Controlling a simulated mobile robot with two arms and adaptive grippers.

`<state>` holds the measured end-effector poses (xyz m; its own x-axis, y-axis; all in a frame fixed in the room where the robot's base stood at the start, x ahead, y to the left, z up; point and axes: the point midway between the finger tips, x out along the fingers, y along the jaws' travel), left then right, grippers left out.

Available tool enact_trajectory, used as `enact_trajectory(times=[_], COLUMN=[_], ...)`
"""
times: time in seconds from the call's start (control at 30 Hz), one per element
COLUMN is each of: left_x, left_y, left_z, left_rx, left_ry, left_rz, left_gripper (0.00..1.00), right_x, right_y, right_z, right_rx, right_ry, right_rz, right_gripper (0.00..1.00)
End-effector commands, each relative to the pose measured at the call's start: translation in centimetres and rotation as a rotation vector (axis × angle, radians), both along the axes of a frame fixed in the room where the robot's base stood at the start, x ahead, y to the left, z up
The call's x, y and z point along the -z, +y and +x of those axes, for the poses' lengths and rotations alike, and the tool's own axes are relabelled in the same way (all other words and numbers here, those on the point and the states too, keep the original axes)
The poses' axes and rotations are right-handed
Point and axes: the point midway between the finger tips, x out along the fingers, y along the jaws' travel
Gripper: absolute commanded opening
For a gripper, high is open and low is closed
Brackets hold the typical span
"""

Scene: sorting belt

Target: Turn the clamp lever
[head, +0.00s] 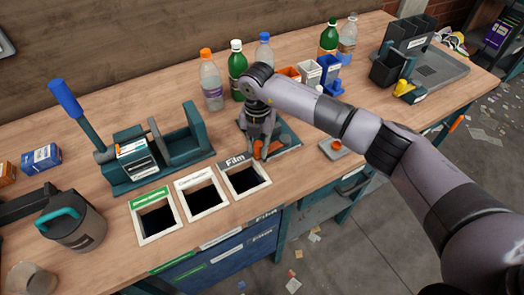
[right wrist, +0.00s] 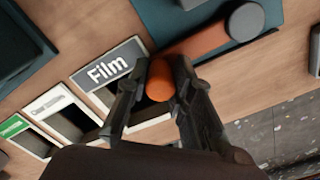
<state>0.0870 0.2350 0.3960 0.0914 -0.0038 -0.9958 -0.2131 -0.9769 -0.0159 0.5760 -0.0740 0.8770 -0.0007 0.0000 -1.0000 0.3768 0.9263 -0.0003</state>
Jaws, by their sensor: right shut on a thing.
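The clamp lever (head: 276,142) is an orange bar on a small teal base plate (head: 288,134) behind the film bin. In the right wrist view the lever (right wrist: 204,40) runs from a round dark grey pivot (right wrist: 245,21) to a rounded orange end between my fingers. My right gripper (head: 261,150) reaches down from above and is shut on that end; it also shows in the right wrist view (right wrist: 164,72). In the head view my gripper and forearm hide part of the lever and plate. I cannot make out my left gripper.
Three square bin openings (head: 200,198) lie in front, one labelled Film. A teal press with a blue-handled lever (head: 66,98) stands at left. Several bottles (head: 210,82) and small boxes (head: 308,72) stand behind. A small tray (head: 338,149) lies at the right near the bench edge.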

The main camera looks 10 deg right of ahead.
Motion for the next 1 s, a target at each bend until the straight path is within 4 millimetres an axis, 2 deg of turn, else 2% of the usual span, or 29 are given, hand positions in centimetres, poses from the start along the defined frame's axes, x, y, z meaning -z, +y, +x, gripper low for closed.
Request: enact_trajectory(times=[0.67,0.7,1.0], left_x=[0.45,0.45,0.46], left_y=[0.0,0.0,0.0], left_z=[0.01,0.01,0.02], left_rx=[0.0,0.0,0.0], left_ry=[0.0,0.0,0.0], left_rz=[0.0,0.0,0.0], left_gripper=[0.4,0.4,0.4], right_x=[-0.16,-0.17,-0.07], right_y=[0.18,0.18,0.2], right_z=[0.77,0.78,0.68], right_rx=[0.069,0.069,0.067], right_ry=[-0.005,-0.006,-0.002], right_rz=[0.001,0.001,0.0], right_gripper=[0.0,0.22,0.42])
